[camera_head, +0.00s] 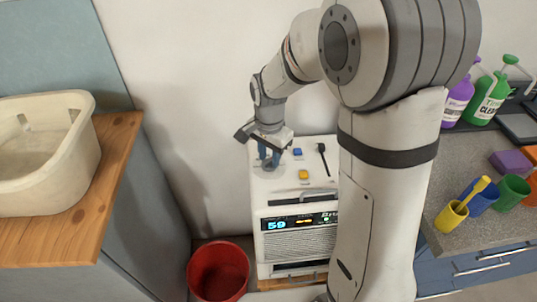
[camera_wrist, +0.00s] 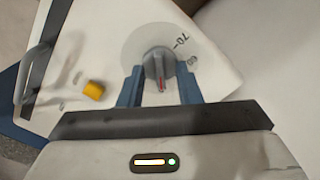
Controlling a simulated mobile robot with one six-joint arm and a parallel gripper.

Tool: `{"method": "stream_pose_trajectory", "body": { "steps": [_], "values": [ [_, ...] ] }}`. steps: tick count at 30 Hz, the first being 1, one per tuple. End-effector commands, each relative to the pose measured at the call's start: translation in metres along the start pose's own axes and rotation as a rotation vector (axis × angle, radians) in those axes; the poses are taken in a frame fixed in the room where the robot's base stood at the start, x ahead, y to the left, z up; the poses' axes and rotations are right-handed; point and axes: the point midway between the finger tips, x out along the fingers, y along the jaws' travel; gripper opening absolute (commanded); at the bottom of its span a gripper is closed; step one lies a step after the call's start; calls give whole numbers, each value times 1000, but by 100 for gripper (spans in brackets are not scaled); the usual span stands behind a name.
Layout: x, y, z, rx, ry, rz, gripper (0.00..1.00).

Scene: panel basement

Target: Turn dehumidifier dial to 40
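The marks 70 and 60 show to the knob's upper right; 40 is not visible. My gripper (camera_wrist: 159,88) has its two blue fingers apart, one on each side of the knob, with small gaps visible; contact is not clear. In the head view my gripper (camera_head: 268,156) is over the top panel's back left and mostly hides the dial.
A yellow button (camera_head: 304,174), a blue button (camera_head: 297,152) and a black lever (camera_head: 323,158) are on the top panel. A red bucket (camera_head: 218,270) stands left of the dehumidifier. A wooden counter (camera_head: 98,190) with a basin is left; a cluttered grey counter (camera_head: 450,215) is right.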

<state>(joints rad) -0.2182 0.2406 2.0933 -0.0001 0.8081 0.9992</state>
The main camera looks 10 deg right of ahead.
Motion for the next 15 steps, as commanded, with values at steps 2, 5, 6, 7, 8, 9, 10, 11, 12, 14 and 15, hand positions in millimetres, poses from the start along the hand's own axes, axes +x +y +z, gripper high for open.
{"method": "stream_pose_trajectory", "body": {
  "steps": [2, 5, 6, 7, 8, 9, 10, 11, 12, 14, 15],
  "values": [
    [-8, -1, 0, 0, 2, -3, 31],
    [-24, -1, -1, 0, 3, -4, 31],
    [-31, -1, -1, 0, 3, -5, 31],
    [-36, -1, -1, 0, 3, -5, 31],
    [-42, -1, -1, 0, 3, -4, 31],
    [-49, -1, -1, 0, 3, -5, 31],
    [-54, -1, 0, 0, 3, -4, 31],
    [-58, -1, -1, 0, 3, -4, 31],
    [-63, -1, 0, 0, 2, -3, 31],
    [-69, -1, -1, 0, 2, -3, 31],
    [-72, 0, -1, 0, 2, -2, 31]
  ]
}}
